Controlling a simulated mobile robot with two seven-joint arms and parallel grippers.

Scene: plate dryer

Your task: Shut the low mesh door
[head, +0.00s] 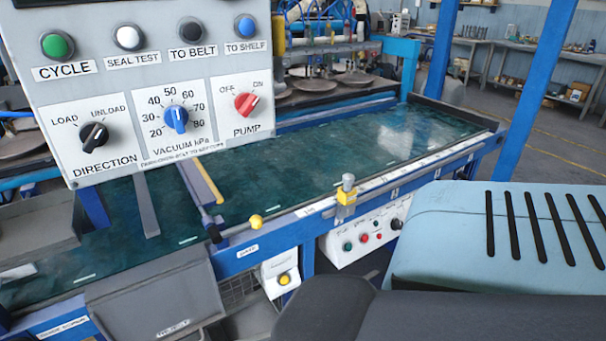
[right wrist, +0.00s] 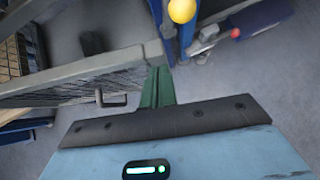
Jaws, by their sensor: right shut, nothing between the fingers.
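The mesh door (right wrist: 88,70) shows in the right wrist view as a grey frame bar with dark mesh and a small dark handle (right wrist: 113,99). My right gripper (right wrist: 157,88) has green fingers, shut and empty, at the right end of the frame bar. I cannot tell whether they touch it. In the head view, a patch of mesh (head: 238,290) shows low under the machine's front rail, partly hidden; I cannot tell whether it is the same door. The right fingers are hidden in the head view. My left gripper is in neither view.
A control panel (head: 150,85) fills the upper left of the head view. The green belt (head: 330,165) runs behind a blue front rail with a yellow knob (head: 256,221). A box with a yellow button (head: 284,279) hangs below. Open grey floor (right wrist: 255,80) lies at right in the wrist view.

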